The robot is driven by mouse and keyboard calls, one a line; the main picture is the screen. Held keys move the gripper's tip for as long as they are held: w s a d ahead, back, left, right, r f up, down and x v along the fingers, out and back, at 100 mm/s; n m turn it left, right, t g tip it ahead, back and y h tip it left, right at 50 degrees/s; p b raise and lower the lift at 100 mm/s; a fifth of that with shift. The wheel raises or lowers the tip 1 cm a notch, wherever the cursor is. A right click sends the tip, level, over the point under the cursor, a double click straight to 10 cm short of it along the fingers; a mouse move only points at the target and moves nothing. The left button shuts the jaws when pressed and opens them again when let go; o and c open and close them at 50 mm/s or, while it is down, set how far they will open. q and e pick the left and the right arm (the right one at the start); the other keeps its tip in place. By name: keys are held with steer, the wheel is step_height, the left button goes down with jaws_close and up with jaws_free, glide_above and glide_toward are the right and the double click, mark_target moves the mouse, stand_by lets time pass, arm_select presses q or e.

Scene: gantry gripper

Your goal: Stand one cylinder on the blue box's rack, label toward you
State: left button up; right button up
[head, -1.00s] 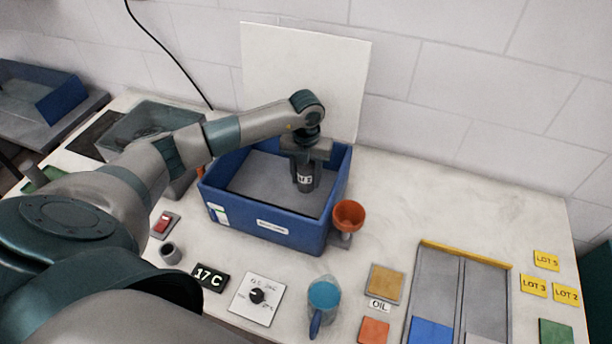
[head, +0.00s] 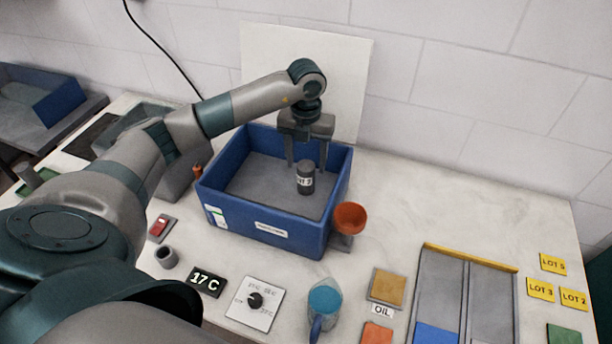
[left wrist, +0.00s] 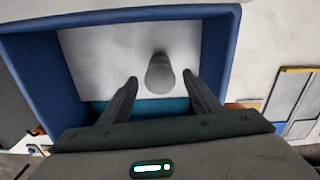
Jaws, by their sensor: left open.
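A dark grey cylinder (head: 306,178) with a white label stands upright on the grey rack floor (head: 262,180) inside the blue box (head: 272,238). Its label faces the head camera, with part of its lettering visible. My left gripper (head: 307,166) is open and empty, pointing down above and slightly behind the cylinder. In the left wrist view the cylinder (left wrist: 160,73) shows between and beyond the two spread fingertips (left wrist: 161,76), touching neither. My right gripper is not in view.
An orange funnel (head: 350,218) stands close by the box's right side. A blue jug (head: 324,300), a dial plate (head: 255,302) and a 17 C display (head: 206,281) lie in front. A white panel (head: 340,75) stands behind.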

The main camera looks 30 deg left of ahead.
arm_select(q)
step_height(320, 180, up, 5)
steer(key=shift+r+b, duration=0.1)
steer(key=shift+b, duration=0.65)
